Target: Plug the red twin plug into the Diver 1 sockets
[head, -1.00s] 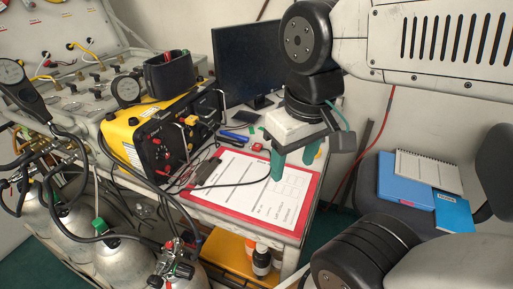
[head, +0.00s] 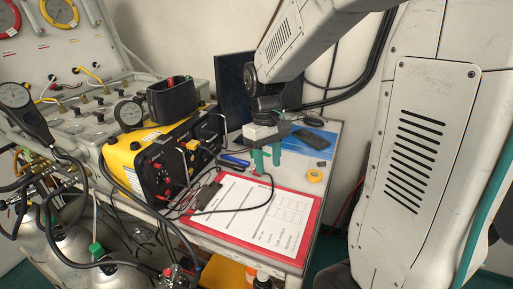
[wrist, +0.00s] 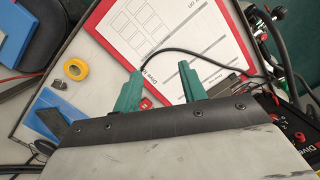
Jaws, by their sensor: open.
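My gripper (head: 267,160) is over the far edge of the clipboard in the head view, its green fingers pointing down. In the wrist view my gripper (wrist: 160,72) is open, with nothing clearly held between its fingers. A small red piece, perhaps the red twin plug (wrist: 146,103), lies on the table and shows beside the left finger, partly hidden by it. I cannot make out its prongs. A black cable passes by that finger. The yellow diver air panel (head: 122,160) has a black front (head: 163,172) with red and black sockets.
A red clipboard with paper (head: 250,207) covers the near table. Yellow tape (head: 314,176), a dark phone-like block (head: 311,138) and a blue folder (head: 323,152) are to the right. A monitor (head: 232,90) stands behind. Gas cylinders (head: 120,277) stand at lower left.

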